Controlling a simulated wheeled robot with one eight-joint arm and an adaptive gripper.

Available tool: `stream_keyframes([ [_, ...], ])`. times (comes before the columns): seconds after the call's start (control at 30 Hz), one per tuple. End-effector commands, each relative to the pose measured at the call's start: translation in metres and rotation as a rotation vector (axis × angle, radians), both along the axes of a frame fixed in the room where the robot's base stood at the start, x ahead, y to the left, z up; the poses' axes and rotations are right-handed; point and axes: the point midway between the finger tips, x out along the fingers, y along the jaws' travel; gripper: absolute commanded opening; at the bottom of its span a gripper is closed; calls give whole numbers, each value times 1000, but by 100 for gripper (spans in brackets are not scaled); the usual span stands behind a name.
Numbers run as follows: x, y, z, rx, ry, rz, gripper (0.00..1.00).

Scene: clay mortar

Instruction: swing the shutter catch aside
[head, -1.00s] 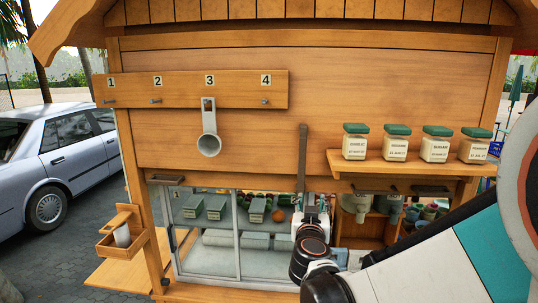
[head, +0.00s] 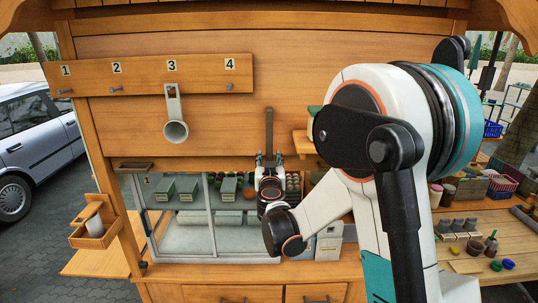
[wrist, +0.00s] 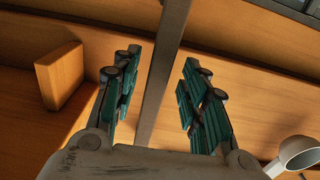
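The shutter catch is a dark grey upright bar (head: 269,128) on the wooden shutter panel (head: 225,120). My gripper (head: 269,157) is at the lower part of the bar, and its body hides the bar's bottom end. In the wrist view the bar (wrist: 166,60) runs between the two teal-padded fingers (wrist: 158,92). The fingers are open, one on each side, with a gap visible on both sides of the bar. The bar stands upright in the head view.
A ladle (head: 175,130) hangs from hook 3 of the numbered rail (head: 140,78), left of the bar. A shelf (head: 303,143) lies to the right, mostly hidden by my arm. A glass case (head: 190,225) and counter (head: 220,280) are below. A workbench (head: 475,235) stands at the far right.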

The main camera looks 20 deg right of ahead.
Motion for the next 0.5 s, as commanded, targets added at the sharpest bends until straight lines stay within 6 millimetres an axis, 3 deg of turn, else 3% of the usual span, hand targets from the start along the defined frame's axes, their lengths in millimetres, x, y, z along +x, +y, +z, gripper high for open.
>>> stream_keyframes([
  [0.2, 22, -7, 1, 0, 0, -1, 40],
  [0.5, 27, -8, 0, 0, 0, 0, 40],
])
